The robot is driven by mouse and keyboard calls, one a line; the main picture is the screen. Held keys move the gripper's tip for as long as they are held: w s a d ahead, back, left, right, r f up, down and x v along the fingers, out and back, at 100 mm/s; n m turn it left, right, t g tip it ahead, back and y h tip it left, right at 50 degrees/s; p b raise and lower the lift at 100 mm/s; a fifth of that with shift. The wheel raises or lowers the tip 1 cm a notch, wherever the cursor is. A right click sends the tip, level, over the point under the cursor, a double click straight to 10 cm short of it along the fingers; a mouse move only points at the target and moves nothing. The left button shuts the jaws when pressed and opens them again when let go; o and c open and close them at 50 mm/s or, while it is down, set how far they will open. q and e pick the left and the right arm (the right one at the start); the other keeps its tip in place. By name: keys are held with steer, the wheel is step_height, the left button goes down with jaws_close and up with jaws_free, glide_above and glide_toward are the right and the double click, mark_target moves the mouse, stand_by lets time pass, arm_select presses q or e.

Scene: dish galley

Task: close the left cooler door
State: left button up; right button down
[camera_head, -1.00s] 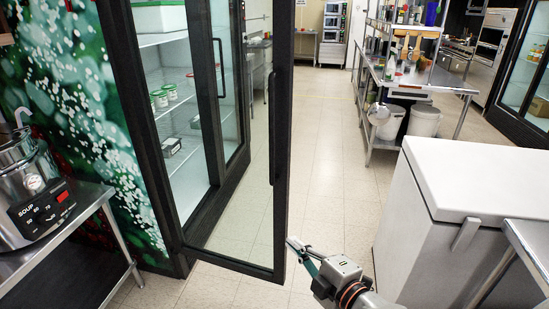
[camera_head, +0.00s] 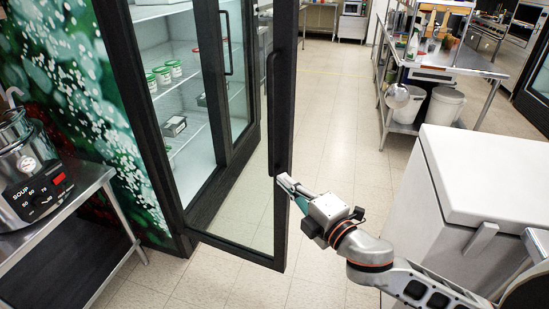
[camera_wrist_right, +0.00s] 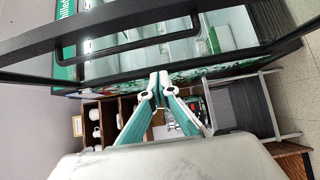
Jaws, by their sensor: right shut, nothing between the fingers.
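The left cooler door (camera_head: 284,130) stands open, a black-framed glass panel swung out from the cooler in the head view. Its dark handle (camera_head: 271,112) runs along the free-edge side. In the wrist view the door frame (camera_wrist_right: 190,18) and handle (camera_wrist_right: 125,42) cross the upper part. My right gripper (camera_head: 284,181) is shut and empty, its tips overlapping the door's outer frame in the head view; I cannot tell whether they touch. The closed fingertips also show in the wrist view (camera_wrist_right: 158,76), just below the frame. My left gripper is not in view.
The cooler's other door (camera_head: 238,75) is behind the open one. A white chest (camera_head: 485,170) stands close on the right, beside my right arm. A metal table with a soup warmer (camera_head: 35,185) is at left. Tiled floor (camera_head: 325,90) is clear beyond the door.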

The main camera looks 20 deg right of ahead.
steer(key=w, duration=1)
steer(key=shift+w+d, duration=0.1)
steer(key=shift+d, duration=0.05)
